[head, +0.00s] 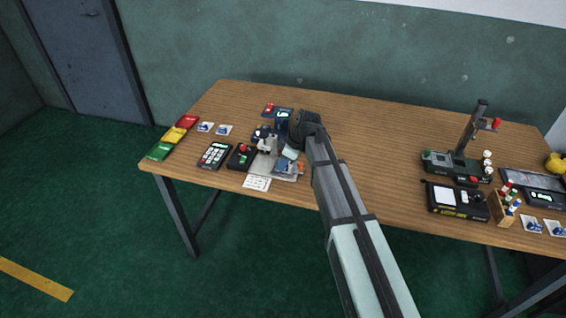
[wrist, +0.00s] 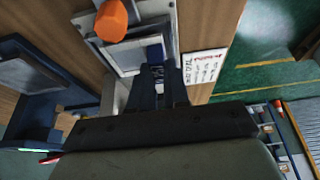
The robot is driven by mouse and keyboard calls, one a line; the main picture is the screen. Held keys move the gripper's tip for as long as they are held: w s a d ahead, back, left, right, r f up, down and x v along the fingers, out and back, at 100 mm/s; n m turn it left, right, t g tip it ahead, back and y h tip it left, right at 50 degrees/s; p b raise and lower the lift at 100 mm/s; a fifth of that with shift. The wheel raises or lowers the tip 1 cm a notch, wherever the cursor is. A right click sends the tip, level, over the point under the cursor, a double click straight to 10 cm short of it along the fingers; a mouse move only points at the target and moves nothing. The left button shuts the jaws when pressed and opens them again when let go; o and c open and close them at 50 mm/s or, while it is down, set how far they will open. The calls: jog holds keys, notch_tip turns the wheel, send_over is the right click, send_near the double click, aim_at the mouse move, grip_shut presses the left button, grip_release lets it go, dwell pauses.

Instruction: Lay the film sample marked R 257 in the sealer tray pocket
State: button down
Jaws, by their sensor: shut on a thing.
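In the wrist view my gripper (wrist: 157,76) is shut on a small film sample (wrist: 154,53), blue and pale, which sticks out past the fingertips. I cannot read its mark. It is over or within the pale, metal-framed sealer tray (wrist: 127,62); I cannot tell if it touches the pocket floor. An orange knob (wrist: 111,20) stands at the tray's side. In the head view the sealer (head: 285,168) with its orange knob (head: 300,167) is near the table's front edge. My dark hand (head: 305,126) is just behind it, and the fingertips are not clear there.
A white printed card (head: 257,183) lies left of the sealer, by the front edge. A keypad device (head: 215,155) and a black box with a red button (head: 241,157) stand further left. Blue-marked samples (head: 224,129) lie behind them. The middle of the table is clear.

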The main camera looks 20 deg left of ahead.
jog(key=c, duration=1)
grip_release()
jog(key=o, duration=0.5)
jog(key=shift+r, duration=0.15)
jog(key=shift+r, duration=3.35)
